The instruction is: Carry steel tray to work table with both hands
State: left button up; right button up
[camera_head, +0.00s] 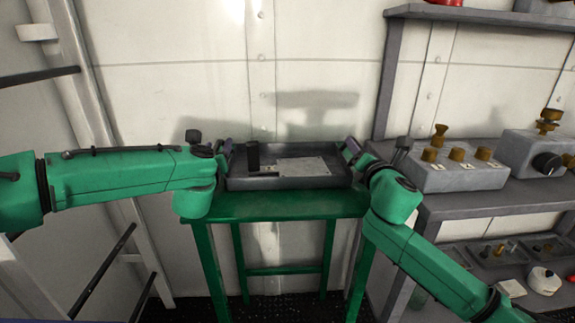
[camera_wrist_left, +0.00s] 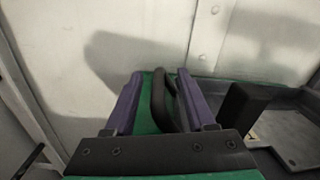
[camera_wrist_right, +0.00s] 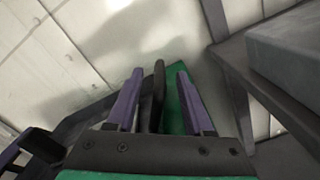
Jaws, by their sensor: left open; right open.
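The steel tray (camera_head: 290,183) is a dark grey, shallow tray lying on a small green table (camera_head: 275,207) against the wall. It holds a black upright object (camera_head: 253,157) and a pale flat plate (camera_head: 302,166). My left gripper (camera_head: 224,148) is at the tray's left end; in the left wrist view its purple fingers stand open on either side of the left handle (camera_wrist_left: 160,100). My right gripper (camera_head: 350,148) is at the right end; in the right wrist view its open fingers straddle the right handle (camera_wrist_right: 158,95). Neither wrist view shows the fingers closed on a handle.
A grey shelf unit (camera_head: 480,205) stands close on the right, with a grey box with brass knobs (camera_head: 455,176) on it. The riveted wall is right behind the table. A ladder-like frame (camera_head: 85,110) stands at the left.

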pick_arm(q)
grip_shut()
pick_arm(e)
grip_shut()
pick_arm(q)
jog(key=shift+a, duration=0.1)
dwell(1.0)
pick_arm(e)
jog(key=shift+d, duration=0.1)
